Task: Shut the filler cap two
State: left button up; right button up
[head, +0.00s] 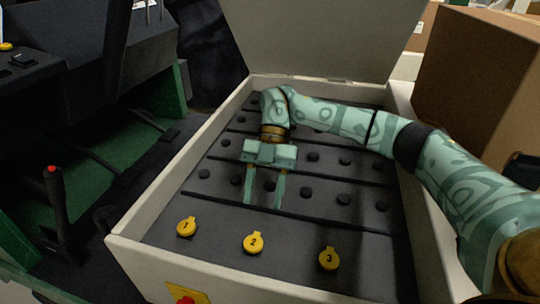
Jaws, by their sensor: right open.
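Three round yellow filler caps lie in a row near the front of the open cart's dark top. Filler cap two (254,243) is in the middle, marked 2, and looks flat on the surface, though I cannot tell for sure whether it is fully seated. Cap one (187,227) is to its left and cap three (329,259) to its right. My right gripper (263,205) is open and empty, its two fingers pointing toward the front, a little behind cap two and apart from it. My left gripper is not in view.
The cart's pale rim (190,263) surrounds the dark top, which has rows of black knobs (308,192). Its raised lid (325,38) stands at the back. A cardboard box (480,80) is at the right. A red-tipped lever (54,200) stands at the left.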

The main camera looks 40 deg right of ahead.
jog(key=v, duration=0.9)
jog(key=shift+w+d+r+p, duration=0.2)
jog(key=shift+r+p, duration=0.1)
jog(key=shift+f, duration=0.1)
